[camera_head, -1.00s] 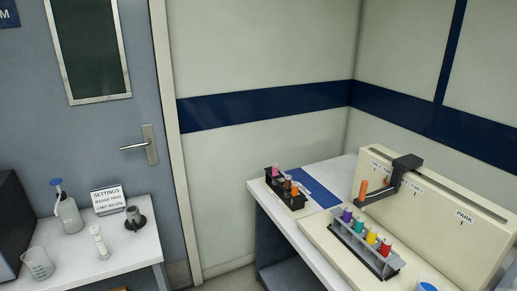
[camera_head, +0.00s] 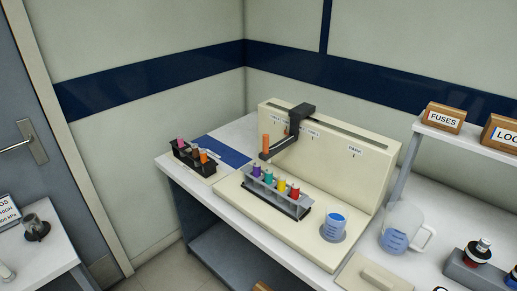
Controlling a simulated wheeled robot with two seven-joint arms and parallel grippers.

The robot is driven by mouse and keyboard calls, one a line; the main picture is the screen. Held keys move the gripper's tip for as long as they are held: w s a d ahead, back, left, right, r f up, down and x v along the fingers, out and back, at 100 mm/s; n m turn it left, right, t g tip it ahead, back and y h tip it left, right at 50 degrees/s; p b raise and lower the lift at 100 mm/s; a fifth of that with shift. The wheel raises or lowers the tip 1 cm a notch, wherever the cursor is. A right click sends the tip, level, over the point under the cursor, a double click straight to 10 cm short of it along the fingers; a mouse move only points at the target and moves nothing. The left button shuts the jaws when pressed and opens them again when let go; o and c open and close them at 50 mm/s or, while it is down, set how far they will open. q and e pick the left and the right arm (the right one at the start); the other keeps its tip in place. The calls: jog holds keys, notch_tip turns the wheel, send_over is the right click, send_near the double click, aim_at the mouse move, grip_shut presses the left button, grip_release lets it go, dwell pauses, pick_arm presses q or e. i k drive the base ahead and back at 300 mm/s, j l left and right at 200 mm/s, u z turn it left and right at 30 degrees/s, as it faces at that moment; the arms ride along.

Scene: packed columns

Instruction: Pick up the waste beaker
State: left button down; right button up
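A small clear beaker (camera_head: 334,227) with blue contents stands upright on the base of the cream apparatus (camera_head: 345,185), near its right end. A larger clear jug (camera_head: 402,230) with a handle and some blue liquid stands to its right on the bench. I see no readable label on either, so I cannot tell for certain which is the waste beaker. Neither of my grippers is in view.
A rack of coloured columns (camera_head: 275,192) stands left of the small beaker, below a black arm (camera_head: 300,115) on the apparatus. Another column rack (camera_head: 195,158) sits at the bench's left. A raised shelf (camera_head: 470,138) holds boxes at right.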

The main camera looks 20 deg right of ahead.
aim_at(337, 215)
jog(key=z, duration=1.4)
